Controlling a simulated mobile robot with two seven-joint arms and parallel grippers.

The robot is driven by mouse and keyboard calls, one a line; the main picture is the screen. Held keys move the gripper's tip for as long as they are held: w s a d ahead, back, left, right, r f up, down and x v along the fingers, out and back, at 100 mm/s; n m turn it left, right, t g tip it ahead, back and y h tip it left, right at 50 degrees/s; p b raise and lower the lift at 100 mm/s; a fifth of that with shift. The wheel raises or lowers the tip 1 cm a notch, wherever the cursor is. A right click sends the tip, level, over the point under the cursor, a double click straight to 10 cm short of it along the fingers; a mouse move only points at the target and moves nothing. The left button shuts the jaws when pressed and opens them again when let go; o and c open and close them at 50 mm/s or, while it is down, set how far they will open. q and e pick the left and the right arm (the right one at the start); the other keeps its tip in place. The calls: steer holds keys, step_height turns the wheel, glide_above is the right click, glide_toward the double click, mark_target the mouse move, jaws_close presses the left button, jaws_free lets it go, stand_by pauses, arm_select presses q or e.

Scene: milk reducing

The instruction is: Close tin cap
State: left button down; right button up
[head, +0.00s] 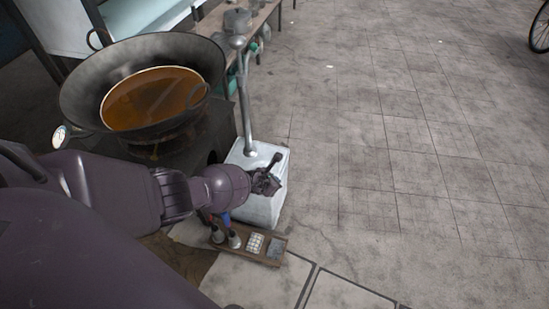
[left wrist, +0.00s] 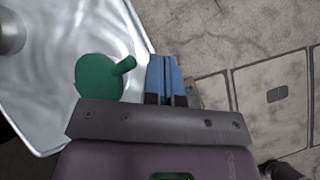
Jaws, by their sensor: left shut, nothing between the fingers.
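The tin (head: 262,212) is a pale, silvery box standing on the floor beside the stove, with a metal pipe rising from its top. My left gripper (head: 270,180) reaches over the top of the tin from the left. In the left wrist view its blue fingers (left wrist: 165,78) are together and empty. A green round piece with a short tab, which looks like the cap (left wrist: 99,79), is just left of the fingers, over the shiny tin top (left wrist: 45,105). A small gap shows between cap and fingers. I cannot tell whether the cap is seated. The right gripper is not in view.
A large wok (head: 75,100) with orange-brown liquid sits on the stove behind my arm. A wooden tray (head: 273,258) with small items lies in front of the tin. A narrow table (head: 215,40) stands behind. The paved floor (head: 400,170) to the right is clear.

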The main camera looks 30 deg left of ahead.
arm_select(q)
steer(key=shift+a+f, duration=0.1)
steer(key=shift+s+a+f+b, duration=0.25)
steer(key=shift+a+f+b, duration=0.1)
steer(key=shift+a, duration=0.25)
